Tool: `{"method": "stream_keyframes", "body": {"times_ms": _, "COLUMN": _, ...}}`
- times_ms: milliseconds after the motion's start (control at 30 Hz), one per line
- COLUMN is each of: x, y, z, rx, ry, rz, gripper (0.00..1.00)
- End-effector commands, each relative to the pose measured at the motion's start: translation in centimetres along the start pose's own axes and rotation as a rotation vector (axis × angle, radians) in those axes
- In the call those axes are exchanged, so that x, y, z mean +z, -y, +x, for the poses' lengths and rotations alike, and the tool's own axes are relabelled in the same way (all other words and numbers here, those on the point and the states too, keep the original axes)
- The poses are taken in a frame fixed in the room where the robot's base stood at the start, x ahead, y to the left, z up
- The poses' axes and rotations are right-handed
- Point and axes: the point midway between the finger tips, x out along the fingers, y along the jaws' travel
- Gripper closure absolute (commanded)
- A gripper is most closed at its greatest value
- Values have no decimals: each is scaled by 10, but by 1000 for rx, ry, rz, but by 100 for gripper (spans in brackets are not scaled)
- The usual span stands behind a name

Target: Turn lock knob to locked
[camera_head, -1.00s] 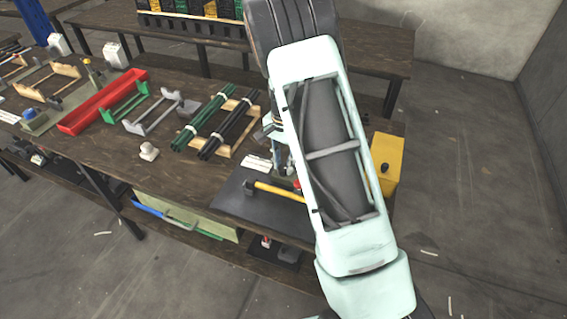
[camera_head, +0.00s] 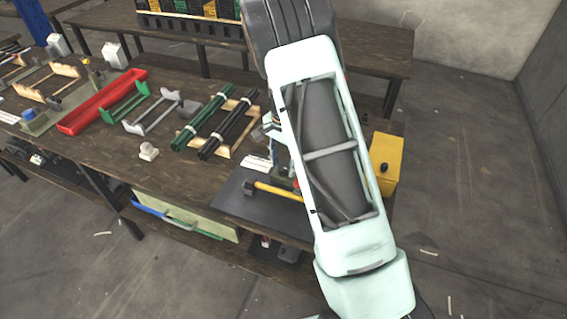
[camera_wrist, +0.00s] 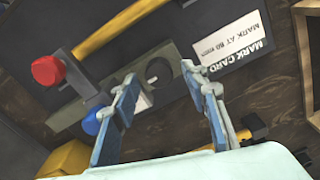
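In the wrist view a grey metal fixture with a round hole (camera_wrist: 158,68) lies on a dark mat. A red round knob (camera_wrist: 47,70) stands on a grey post at its left end, and a blue round knob (camera_wrist: 92,124) is beside the left finger. I cannot tell which of these is the lock knob, or its setting. My gripper (camera_wrist: 170,90) is open, its two fingers apart over the fixture with nothing seen between them. In the head view my arm hides most of the fixture; a bit of red (camera_head: 296,184) shows beside the arm.
A hammer with a yellow handle (camera_head: 279,190) lies on the dark mat (camera_head: 232,200). A white mark card (camera_wrist: 232,45) lies beside the fixture. A yellow box (camera_head: 386,160) stands at the table's right end. Green and black rod bundles (camera_head: 205,118) lie to the left.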

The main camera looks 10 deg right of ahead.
Motion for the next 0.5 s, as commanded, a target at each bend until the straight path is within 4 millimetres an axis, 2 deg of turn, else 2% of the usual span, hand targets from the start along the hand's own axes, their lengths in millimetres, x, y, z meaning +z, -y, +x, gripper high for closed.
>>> {"method": "stream_keyframes", "body": {"times_ms": 267, "x": 0, "y": 0, "z": -2, "rx": 0, "ry": 0, "rz": -1, "gripper": 59}}
{"method": "stream_keyframes", "body": {"times_ms": 367, "x": 0, "y": 1, "z": -12, "rx": -2, "ry": 0, "rz": -1, "gripper": 59}}
{"method": "stream_keyframes", "body": {"times_ms": 500, "x": 0, "y": 2, "z": -39, "rx": -4, "ry": -3, "rz": -3, "gripper": 59}}
